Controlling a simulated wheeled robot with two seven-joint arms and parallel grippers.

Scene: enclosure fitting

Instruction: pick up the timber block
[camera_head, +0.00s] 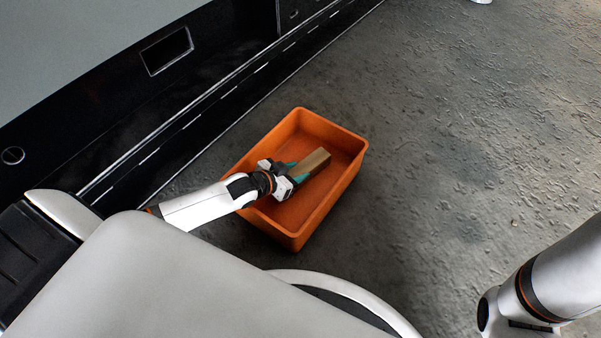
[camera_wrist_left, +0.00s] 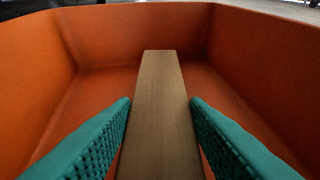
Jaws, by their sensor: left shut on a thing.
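The timber block (camera_head: 313,161) is a plain brown bar inside the orange bin (camera_head: 347,187). My left gripper (camera_head: 297,173) reaches into the bin from the left, with its teal fingers on either side of the block. In the left wrist view the block (camera_wrist_left: 159,85) lies lengthwise between the two ribbed teal fingers of the gripper (camera_wrist_left: 160,108), and its far end sticks out beyond them. The gripper is shut on the block. I cannot tell whether the block touches the bin floor. My right gripper is out of view.
The bin's walls stand close around the left gripper and block. A black cabinet-like structure (camera_head: 130,130) with a rectangular opening runs along the left. The grey rough floor (camera_head: 450,140) is clear to the right of the bin. Part of my right arm shows at lower right.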

